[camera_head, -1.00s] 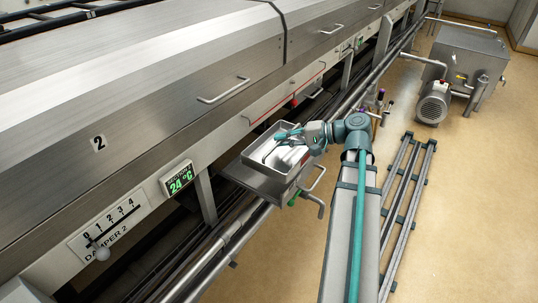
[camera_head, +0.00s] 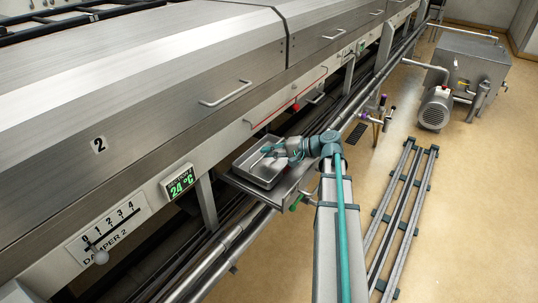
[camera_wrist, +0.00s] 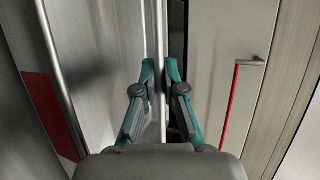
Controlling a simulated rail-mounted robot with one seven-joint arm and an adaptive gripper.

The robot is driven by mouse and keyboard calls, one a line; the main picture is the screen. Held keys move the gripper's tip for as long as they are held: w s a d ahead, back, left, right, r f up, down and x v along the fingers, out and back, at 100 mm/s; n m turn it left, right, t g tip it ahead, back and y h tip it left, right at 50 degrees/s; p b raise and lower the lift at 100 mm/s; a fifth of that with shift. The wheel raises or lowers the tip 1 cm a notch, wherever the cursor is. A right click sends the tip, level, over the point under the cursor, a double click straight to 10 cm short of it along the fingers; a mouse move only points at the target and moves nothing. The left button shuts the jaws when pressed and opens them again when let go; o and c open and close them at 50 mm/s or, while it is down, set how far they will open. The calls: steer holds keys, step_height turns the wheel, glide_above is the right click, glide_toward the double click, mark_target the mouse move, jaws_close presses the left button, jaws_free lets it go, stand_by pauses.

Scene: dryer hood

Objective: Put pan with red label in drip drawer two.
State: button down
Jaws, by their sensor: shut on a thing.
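The pan (camera_head: 264,183) is a shallow steel tray, over the pulled-out drip drawer (camera_head: 295,187) below the hood section marked 2. It looks low over the drawer and roughly level; I cannot tell whether it rests on it. My gripper (camera_head: 266,150) is shut on the pan's rim. In the wrist view, the gripper (camera_wrist: 160,72) pinches the thin upright-looking rim (camera_wrist: 161,38) between its fingertips. A red label (camera_wrist: 45,108) shows on the pan's side at the left there. The drawer's inside is mostly hidden under the pan.
The hood wall (camera_head: 180,95) with its handle (camera_head: 225,92) rises behind the drawer. A temperature display (camera_head: 178,182) and damper scale (camera_head: 108,232) are to the left. Pipes (camera_head: 240,235) run below.

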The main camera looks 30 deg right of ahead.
steer(key=shift+f, duration=0.4)
steer(key=shift+f, duration=0.1)
steer(key=c, duration=1.3)
jaws_free()
steer(key=shift+o, duration=0.2)
steer(key=shift+s+d+r, duration=0.1)
steer(key=shift+s+r, duration=0.05)
steer(key=shift+r, duration=0.05)
steer(key=v, duration=1.1)
steer(key=shift+s+d, duration=0.2)
steer(key=shift+d, duration=0.1)
steer(key=shift+w+r, duration=0.1)
